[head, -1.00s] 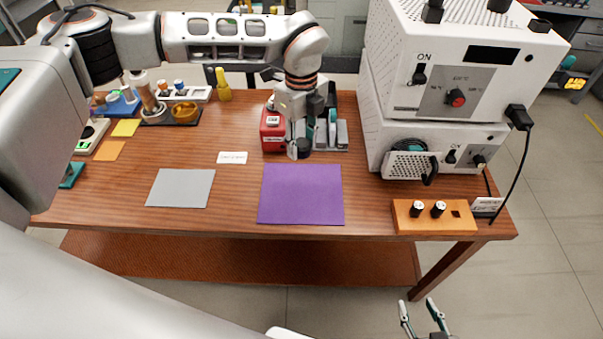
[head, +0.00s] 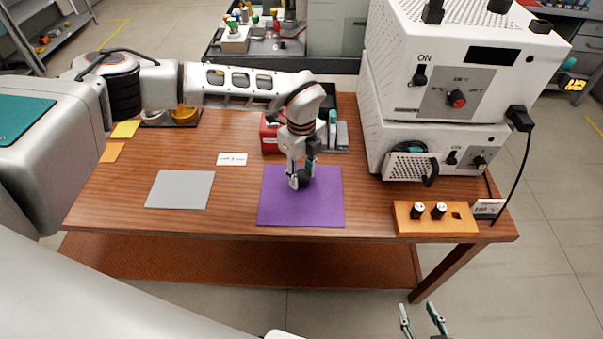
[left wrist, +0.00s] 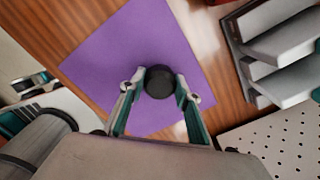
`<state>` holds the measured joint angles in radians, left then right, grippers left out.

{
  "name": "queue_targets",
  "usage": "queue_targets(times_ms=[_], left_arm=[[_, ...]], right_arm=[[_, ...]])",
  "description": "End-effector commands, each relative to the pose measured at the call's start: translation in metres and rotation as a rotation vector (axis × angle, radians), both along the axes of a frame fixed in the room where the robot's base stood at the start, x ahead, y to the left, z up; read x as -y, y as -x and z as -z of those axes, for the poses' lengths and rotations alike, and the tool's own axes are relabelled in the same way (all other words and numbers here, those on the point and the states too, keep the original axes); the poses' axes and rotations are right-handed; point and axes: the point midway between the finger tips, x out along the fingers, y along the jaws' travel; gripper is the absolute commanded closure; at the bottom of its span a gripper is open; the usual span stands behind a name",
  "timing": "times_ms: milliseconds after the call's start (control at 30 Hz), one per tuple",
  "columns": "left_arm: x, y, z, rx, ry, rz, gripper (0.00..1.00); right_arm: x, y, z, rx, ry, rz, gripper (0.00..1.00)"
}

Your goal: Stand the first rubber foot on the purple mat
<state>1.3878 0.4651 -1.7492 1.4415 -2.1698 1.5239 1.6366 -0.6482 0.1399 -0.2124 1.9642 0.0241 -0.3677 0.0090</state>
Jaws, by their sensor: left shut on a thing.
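The purple mat (head: 280,210) lies flat near the front edge of the table; it also shows in the left wrist view (left wrist: 110,60). My left gripper (head: 301,184) is over the upper middle of the mat, pointing down. It is shut on a black round rubber foot (left wrist: 158,82), whose round face shows between the fingertips in the left wrist view. The foot (head: 305,180) is partly hidden by the fingers in the head view. I cannot tell whether it touches the mat. My right gripper (head: 422,318) is open and empty, low in front of the table.
A grey mat (head: 180,189) and a white label card (head: 232,159) lie to the left. A red box (head: 270,135) and grey metal parts (head: 341,135) stand behind the arm. White stacked machines (head: 440,110) and an orange block with knobs (head: 435,220) are at the right.

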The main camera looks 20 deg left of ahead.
Motion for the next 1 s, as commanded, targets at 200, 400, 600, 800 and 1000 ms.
queue_targets(times_ms=[200, 400, 600, 800, 1000], left_arm=[[0.0, 0.0, 0.003, -0.001, 0.0, 0.0, 0.65], [0.0, 0.0, 0.003, 0.0, 0.0, 0.0, 0.51], [0.0, 0.0, 0.002, 0.0, 0.0, 0.0, 0.51], [0.0, -0.001, -0.017, 0.003, 0.001, 0.0, 0.51], [0.0, -0.001, -0.058, 0.004, 0.002, 0.001, 0.51]], right_arm=[[0.0, 0.0, 0.001, 0.0, 0.0, 0.0, 0.6], [0.0, 0.0, 0.001, -0.001, 0.0, 0.0, 0.6], [0.0, 0.001, 0.001, -0.002, 0.001, 0.0, 0.6], [0.0, 0.001, 0.001, -0.004, 0.001, 0.0, 0.6], [0.0, 0.001, 0.0, -0.003, 0.001, 0.0, 0.6]])
